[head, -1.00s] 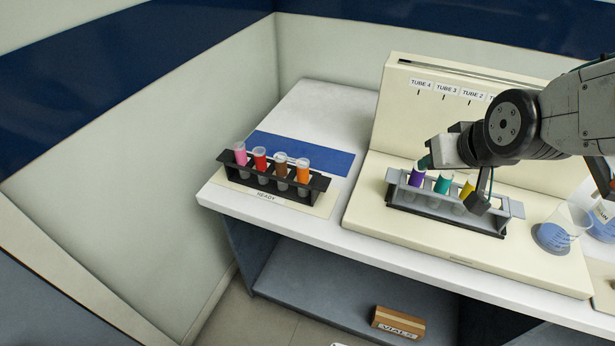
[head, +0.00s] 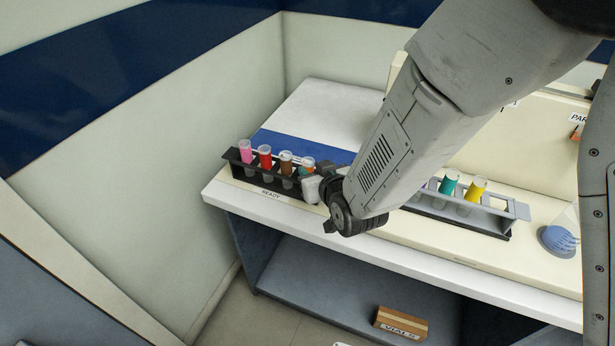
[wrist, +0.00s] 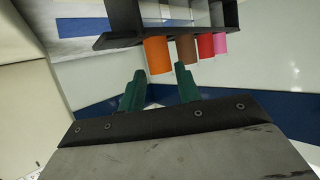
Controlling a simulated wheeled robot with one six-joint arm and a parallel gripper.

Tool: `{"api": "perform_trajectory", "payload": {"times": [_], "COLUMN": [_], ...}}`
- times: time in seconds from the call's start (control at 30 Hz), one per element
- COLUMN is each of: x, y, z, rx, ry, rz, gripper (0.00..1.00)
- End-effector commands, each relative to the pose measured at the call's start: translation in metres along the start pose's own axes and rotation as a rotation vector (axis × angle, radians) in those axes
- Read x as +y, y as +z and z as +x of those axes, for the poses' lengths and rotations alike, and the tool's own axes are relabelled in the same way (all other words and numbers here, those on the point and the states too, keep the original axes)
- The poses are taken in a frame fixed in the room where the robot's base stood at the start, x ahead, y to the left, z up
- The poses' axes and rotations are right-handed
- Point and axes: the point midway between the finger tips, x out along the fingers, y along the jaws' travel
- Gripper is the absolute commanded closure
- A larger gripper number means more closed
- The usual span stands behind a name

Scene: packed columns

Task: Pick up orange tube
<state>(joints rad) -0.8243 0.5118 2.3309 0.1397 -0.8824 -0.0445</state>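The orange tube (head: 307,162) stands at the right end of the black rack (head: 232,160), and my gripper hides part of it in the head view. In the wrist view its orange cap (wrist: 157,54) is just beyond the fingertips, lined up with the gap between them. My gripper (wrist: 160,75) is open, its two green fingers apart with nothing between them. In the head view my gripper (head: 314,186) is beside the rack's right end, its fingertips hard to make out.
Brown (head: 286,161), red (head: 265,156) and pink (head: 246,150) tubes stand left of the orange one in the same rack. A grey rack (head: 508,221) holds teal (head: 449,182) and yellow (head: 476,187) tubes. A beaker (head: 559,238) stands at right.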

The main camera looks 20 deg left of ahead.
Motion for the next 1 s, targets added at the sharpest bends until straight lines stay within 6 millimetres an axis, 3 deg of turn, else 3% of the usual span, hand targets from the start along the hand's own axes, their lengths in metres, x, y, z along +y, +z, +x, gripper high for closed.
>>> {"api": "perform_trajectory", "payload": {"times": [0.23, 0.53, 0.63, 1.0], "x": [0.000, 0.000, 0.000, 0.000], "y": [-0.002, -0.002, -0.002, -0.005], "z": [0.035, 0.039, 0.039, 0.038], "rx": [-0.001, -0.001, -0.001, 0.000], "ry": [0.001, 0.001, 0.001, 0.001], "rz": [0.000, 0.000, 0.000, 0.001], "gripper": [0.67, 0.67, 0.94, 0.94]}}
